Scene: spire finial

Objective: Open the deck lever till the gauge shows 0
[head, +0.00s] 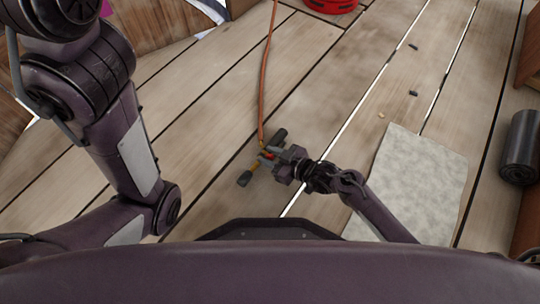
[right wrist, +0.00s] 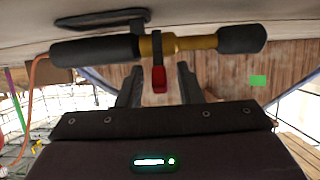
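In the head view the right gripper (head: 276,156) is at the fitting. My left gripper is out of view. I see no readable gauge.
A pale grey mat (head: 420,180) lies right of my right arm. A dark roll (head: 521,148) stands at the right edge, and a red round object (head: 331,5) is at the top. Small dark bits (head: 413,93) lie on the deck. A green patch (right wrist: 258,81) shows in the wrist view.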

